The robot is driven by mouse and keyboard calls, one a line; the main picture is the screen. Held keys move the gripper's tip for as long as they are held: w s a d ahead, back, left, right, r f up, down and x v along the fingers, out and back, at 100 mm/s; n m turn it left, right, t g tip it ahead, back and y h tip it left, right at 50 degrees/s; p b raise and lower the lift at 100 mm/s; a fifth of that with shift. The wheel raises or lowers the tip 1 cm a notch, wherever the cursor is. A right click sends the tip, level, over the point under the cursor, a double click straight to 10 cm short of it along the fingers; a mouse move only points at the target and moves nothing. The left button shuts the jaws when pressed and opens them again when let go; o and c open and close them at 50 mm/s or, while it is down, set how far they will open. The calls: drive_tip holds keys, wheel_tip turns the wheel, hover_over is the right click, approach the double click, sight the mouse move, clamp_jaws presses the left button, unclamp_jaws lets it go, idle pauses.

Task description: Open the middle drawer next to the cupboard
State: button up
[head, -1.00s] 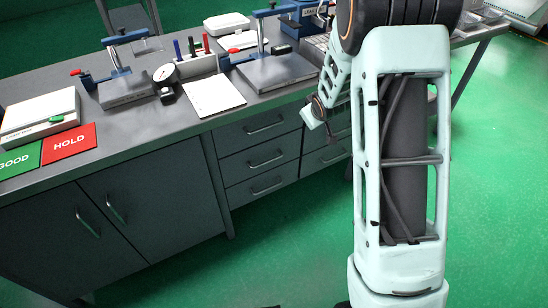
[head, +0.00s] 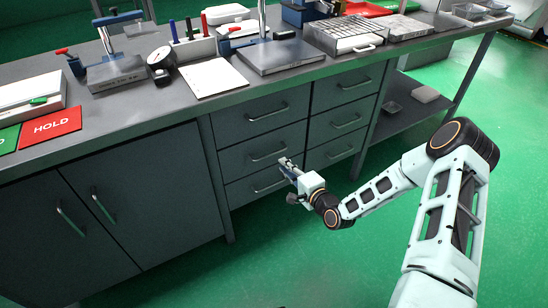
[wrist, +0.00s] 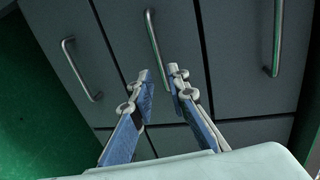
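The middle drawer (head: 240,160) sits in the grey drawer column right of the two-door cupboard (head: 120,200). Its front looks flush with the drawers above and below. Its bar handle (head: 268,152) shows in the head view, just up and left of my gripper (head: 287,164). In the wrist view, my gripper (wrist: 160,74) is open, with two blue and pale fingers apart and nothing between them. The middle drawer handle (wrist: 153,38) lies beyond the fingertips, roughly in line with the gap. I see no contact with it.
The top drawer handle (head: 266,112) and bottom drawer handle (head: 268,187) are close by. A second drawer column (head: 338,118) stands to the right. The bench top (head: 110,118) above holds fixtures and trays. Green floor (head: 290,255) in front is clear.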

sight(271, 154)
drive_tip(key=shift+b+x, duration=1.15)
drive_tip(key=shift+x, duration=3.9)
drive_tip(key=shift+a, duration=0.1)
drive_tip(key=shift+c, duration=0.6)
clamp_jaws()
